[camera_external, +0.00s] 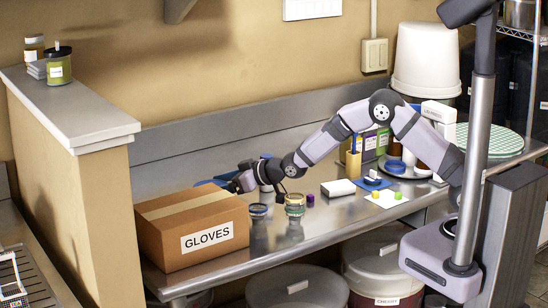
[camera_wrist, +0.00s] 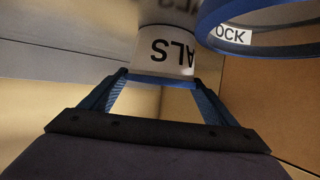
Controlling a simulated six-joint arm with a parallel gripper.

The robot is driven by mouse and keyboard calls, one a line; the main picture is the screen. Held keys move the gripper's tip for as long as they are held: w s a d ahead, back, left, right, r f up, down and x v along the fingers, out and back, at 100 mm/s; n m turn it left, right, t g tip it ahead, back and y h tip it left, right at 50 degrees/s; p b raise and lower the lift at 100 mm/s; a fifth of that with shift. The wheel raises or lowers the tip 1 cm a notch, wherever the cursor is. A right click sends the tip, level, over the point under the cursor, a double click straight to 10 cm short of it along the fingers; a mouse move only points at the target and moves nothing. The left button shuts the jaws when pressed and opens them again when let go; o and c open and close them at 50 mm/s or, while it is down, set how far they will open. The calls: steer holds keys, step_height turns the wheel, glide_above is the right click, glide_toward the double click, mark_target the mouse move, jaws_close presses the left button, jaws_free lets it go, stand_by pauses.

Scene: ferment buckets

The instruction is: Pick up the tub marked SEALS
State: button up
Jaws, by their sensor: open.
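A white tub (camera_wrist: 163,50) with dark letters reading "ALS" shows in the wrist view, just beyond and between my fingertips; the rest of its label is out of sight. My gripper (camera_wrist: 160,78) is open, with a blue finger on either side of the tub's near end. I cannot tell whether the fingers touch it. In the external view my gripper (camera_external: 243,180) is low at the back of the counter, behind the cardboard box. I cannot make out the tub there.
A cardboard box (camera_external: 180,254) marked GLOVES stands in front of my gripper. A blue-rimmed container (camera_wrist: 262,45) with a label ending "OCK" is close right of the tub. Small tins (camera_external: 294,204) stand right of the box. The front counter to their right is mostly clear.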

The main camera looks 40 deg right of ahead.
steer(key=shift+f, duration=0.3)
steer(key=shift+w, duration=0.1)
steer(key=shift+p+x, duration=0.7)
steer(key=shift+x, duration=1.75)
steer(key=shift+c, duration=0.5)
steer(key=shift+r, duration=0.1)
steer(key=c, duration=0.7)
